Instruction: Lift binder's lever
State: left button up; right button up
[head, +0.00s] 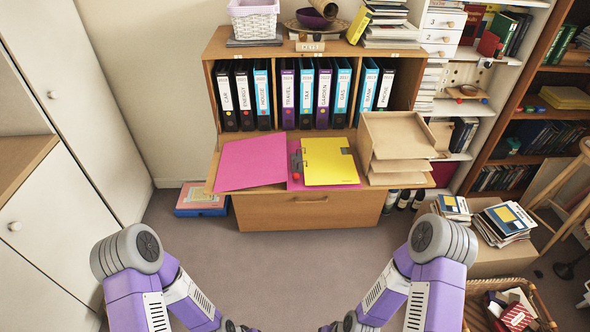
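A pink binder (252,162) lies open on the fold-down desk of the wooden bureau. Its left cover is bare, and a yellow sheet (329,163) with a small printed label covers most of its right side. The dark metal ring mechanism is at the left edge of the yellow sheet. A lever with a red tip (296,177) is at the near end of this mechanism; its exact angle is too small to tell. My two arms come in at the bottom left and bottom right, well short of the desk. Neither gripper shows.
Cardboard letter trays (398,150) stand right of the binder. Upright labelled binders (288,98) fill the bureau shelf behind it. A drawer (306,199) is below the desk. Grey floor (290,265) before the bureau is clear. A wicker basket (508,300) is at the lower right.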

aim_at(296, 176)
jog(key=z, duration=0.45)
jog(key=k, duration=0.55)
jog(key=z, duration=0.4)
jog(key=i, duration=1.05)
jog(key=u, duration=0.95)
